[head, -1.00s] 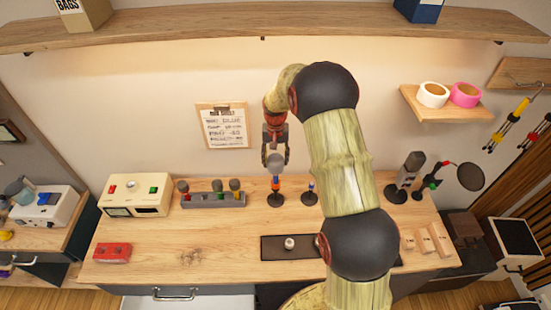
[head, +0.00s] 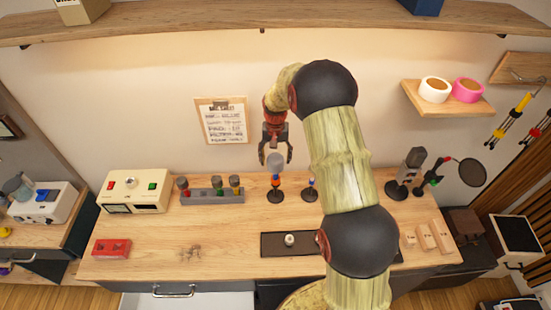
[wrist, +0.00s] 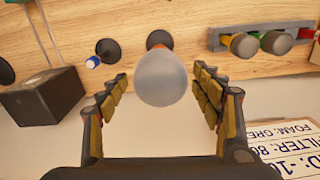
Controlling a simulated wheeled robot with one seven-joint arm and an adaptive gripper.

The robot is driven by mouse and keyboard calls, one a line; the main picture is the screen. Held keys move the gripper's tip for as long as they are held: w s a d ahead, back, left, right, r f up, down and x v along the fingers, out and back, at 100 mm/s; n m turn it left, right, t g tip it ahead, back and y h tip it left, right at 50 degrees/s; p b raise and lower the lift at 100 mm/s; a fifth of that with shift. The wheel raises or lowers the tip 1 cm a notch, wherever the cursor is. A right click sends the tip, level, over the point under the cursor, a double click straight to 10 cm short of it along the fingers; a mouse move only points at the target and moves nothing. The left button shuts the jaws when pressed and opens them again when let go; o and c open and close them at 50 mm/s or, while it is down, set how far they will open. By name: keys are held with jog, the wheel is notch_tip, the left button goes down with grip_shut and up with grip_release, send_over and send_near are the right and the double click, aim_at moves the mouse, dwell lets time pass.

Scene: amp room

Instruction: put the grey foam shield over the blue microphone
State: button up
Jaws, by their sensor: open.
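How far down the foam sits is hard to tell. My gripper (head: 276,158) is above it, pointing down, fingers spread on both sides of the foam. In the wrist view the foam (wrist: 160,82) sits between the fingertips with gaps on both sides and hides most of the microphone.
A smaller blue-tipped stand (head: 311,188) is just right. A grey rack (head: 213,195) with foam-topped coloured pieces and a cream box (head: 137,190) are left. A dark tray (head: 272,252) with a small white piece lies in front. A large microphone (head: 407,175) stands right.

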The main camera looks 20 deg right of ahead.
jog(key=shift+o, duration=0.3)
notch_tip(320, 180, up, 12)
dwell(0.5)
jog(key=shift+w, duration=0.1)
dwell(0.4)
jog(key=s+a+f+n+t+b, duration=0.1)
jog(key=s+a+b, duration=0.3)
jog(key=s+b, duration=0.4)
jog(key=s+a+f+n+t+b, duration=0.2)
jog(key=s+a+f+b, duration=0.2)
jog(key=s+b, duration=0.5)
jog(key=s+a+f+n+t+b, duration=0.2)
jog(key=s+a+b, duration=0.3)
jog(key=s, duration=1.3)
jog(key=f+b, duration=0.1)
jog(key=b, duration=0.3)
jog(key=shift+f+t, duration=0.15)
jog(key=shift+t, duration=0.15)
